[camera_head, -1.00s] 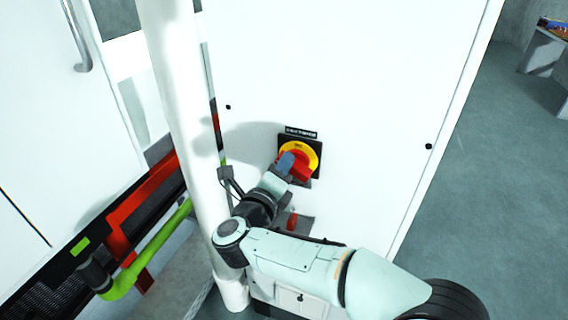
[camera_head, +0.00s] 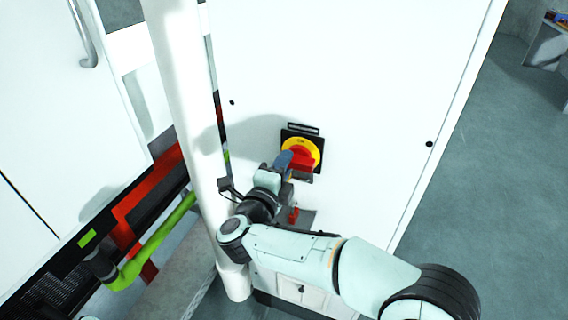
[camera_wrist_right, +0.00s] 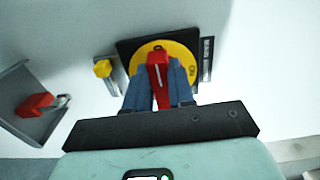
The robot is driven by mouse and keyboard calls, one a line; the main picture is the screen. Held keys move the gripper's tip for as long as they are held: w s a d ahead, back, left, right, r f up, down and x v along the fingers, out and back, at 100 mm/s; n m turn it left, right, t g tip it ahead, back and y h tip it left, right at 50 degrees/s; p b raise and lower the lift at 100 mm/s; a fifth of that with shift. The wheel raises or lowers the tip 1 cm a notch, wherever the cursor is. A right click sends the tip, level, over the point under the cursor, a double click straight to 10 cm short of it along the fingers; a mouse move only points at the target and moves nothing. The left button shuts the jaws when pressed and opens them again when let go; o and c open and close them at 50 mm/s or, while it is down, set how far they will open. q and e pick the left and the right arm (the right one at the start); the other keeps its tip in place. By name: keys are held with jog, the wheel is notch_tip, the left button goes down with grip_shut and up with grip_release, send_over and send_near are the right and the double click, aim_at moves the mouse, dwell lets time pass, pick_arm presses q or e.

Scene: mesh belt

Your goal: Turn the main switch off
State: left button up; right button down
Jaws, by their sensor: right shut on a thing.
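The main switch is a red handle (camera_head: 301,160) on a yellow disc (camera_head: 314,146) with a black square plate, on the white cabinet front. My right gripper (camera_head: 287,160) is at the switch, with its blue-grey fingers shut on the red handle. In the right wrist view the red handle (camera_wrist_right: 158,75) stands between the two fingers (camera_wrist_right: 158,92), roughly parallel to the narrow label strip (camera_wrist_right: 206,59) beside the plate. The fingers hide part of the disc and plate. My left gripper is not in view.
A red padlock (camera_wrist_right: 35,105) sits at a grey bracket (camera_wrist_right: 48,125) near the switch, and a yellow piece (camera_wrist_right: 103,68) lies beside the plate. A white post (camera_head: 190,120) stands close left of my right arm. Floor (camera_head: 480,150) is clear at the right.

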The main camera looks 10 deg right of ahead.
jog(key=shift+r, duration=0.1)
jog(key=c, duration=1)
grip_release()
jog(key=shift+d, duration=0.1)
jog(key=shift+o, duration=0.2)
jog(key=b+v, duration=0.1)
jog(key=v, duration=1.2)
jog(key=shift+b, duration=0.4)
